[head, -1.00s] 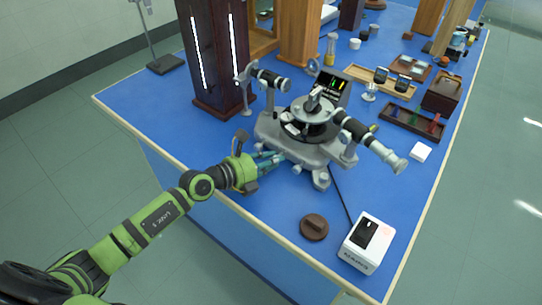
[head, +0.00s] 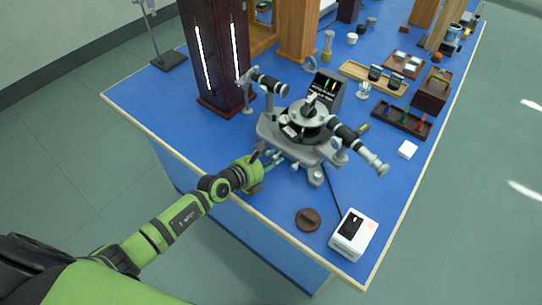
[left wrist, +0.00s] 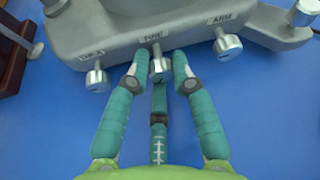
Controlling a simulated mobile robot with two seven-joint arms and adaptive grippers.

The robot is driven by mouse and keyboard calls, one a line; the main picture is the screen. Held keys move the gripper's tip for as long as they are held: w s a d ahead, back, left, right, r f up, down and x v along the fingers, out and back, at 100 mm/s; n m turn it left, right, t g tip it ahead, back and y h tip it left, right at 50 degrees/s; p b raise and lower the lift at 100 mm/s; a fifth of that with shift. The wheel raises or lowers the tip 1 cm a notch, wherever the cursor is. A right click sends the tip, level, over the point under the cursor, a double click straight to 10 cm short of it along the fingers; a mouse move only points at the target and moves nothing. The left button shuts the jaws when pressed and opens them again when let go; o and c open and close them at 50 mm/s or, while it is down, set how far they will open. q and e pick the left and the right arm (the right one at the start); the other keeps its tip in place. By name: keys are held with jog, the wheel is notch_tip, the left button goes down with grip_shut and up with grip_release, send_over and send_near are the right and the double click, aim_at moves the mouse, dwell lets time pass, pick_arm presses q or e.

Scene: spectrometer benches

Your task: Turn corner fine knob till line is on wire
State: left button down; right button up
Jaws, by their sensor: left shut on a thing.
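The grey spectrometer (head: 283,146) stands on the blue bench, with a black-and-silver tube on each side and a round table on top. In the left wrist view three silver knobs stick out of its base edge. The middle one, the fine knob (left wrist: 158,66), sits under a label that seems to read FINE. My left gripper (head: 271,159) is at the base's front edge. Its teal fingers (left wrist: 160,70) are shut around the fine knob. A dark display (head: 329,86) behind the spectrometer shows coloured lines; their position against a wire is too small to tell. My right gripper is not in view.
Another knob (left wrist: 96,78) is at the left and the ARM-labelled knob (left wrist: 227,44) at the right, both close to my fingers. A white box (head: 353,235) and brown disc (head: 308,219) lie near the front edge. A dark lamp cabinet (head: 217,60) stands behind left.

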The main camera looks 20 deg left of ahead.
pick_arm(q)
jog(key=shift+s+d+f, duration=0.15)
jog(key=shift+s+f, duration=0.05)
jog(key=shift+f, duration=0.05)
jog(key=c, duration=1.4)
grip_release()
jog(key=shift+o, duration=0.2)
jog(key=shift+r, duration=0.1)
jog(key=v, duration=1.1)
jog(key=shift+s+r, duration=0.15)
jog(key=shift+s, duration=0.05)
jog(key=shift+s+a+r, duration=0.1)
jog(key=shift+s+a, duration=0.05)
jog(key=shift+a, duration=0.1)
